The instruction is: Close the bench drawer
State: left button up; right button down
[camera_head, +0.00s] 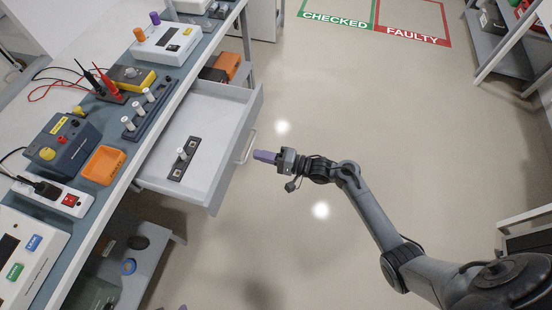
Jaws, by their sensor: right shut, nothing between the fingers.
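The bench drawer (210,114) is pulled out from under the bench and stands open toward the floor on the right. A pale bar handle (246,147) is on its front panel. A dark strip with a white knob (182,158) lies inside the drawer. My right gripper (264,156) is shut and empty, with purple fingers pointing left. Its tips are close to the handle, just right of it in the picture; I cannot tell whether they touch. My left gripper is not in view.
The bench (118,190) carries several instruments, an orange tray (104,165), red and black probes and a power strip. Orange bins (226,66) sit below, behind the drawer. A lower shelf (142,265) is under the bench. The floor (345,120) to the right is clear.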

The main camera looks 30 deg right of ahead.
aim_at(236, 149)
jog(key=shift+x, duration=2.9)
